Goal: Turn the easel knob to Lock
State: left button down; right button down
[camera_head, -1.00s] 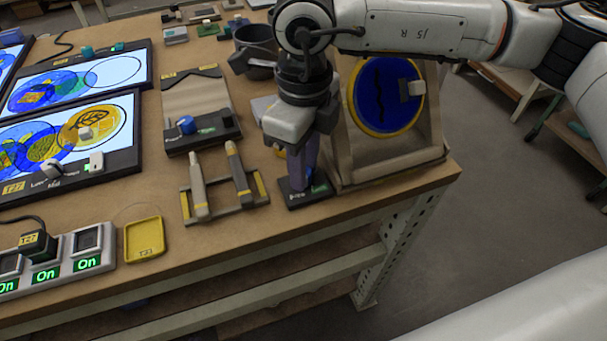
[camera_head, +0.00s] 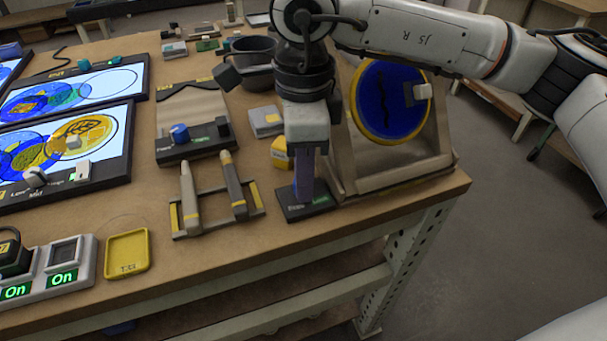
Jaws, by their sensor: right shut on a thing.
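The easel (camera_head: 400,178) stands at the right end of the workbench and holds a round blue disc (camera_head: 388,98) with a yellow rim. A small dark knob base (camera_head: 317,205) with a label lies at the easel's front left foot. My right gripper (camera_head: 304,188) reaches straight down over this base and is shut on the easel knob. The fingers and wrist hide the knob, so I cannot read its setting. My left gripper is not in view.
A rack with two pen-like tools (camera_head: 218,211) lies left of the base. A yellow block (camera_head: 280,153) and dark cup (camera_head: 256,62) stand close to my right gripper. A yellow tray (camera_head: 127,252) lies front left. The bench edge is just in front.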

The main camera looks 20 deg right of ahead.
dwell(0.3)
jog(key=c, duration=1.5)
grip_release()
notch_tip(320, 180, up, 10)
jog(key=shift+r, duration=0.2)
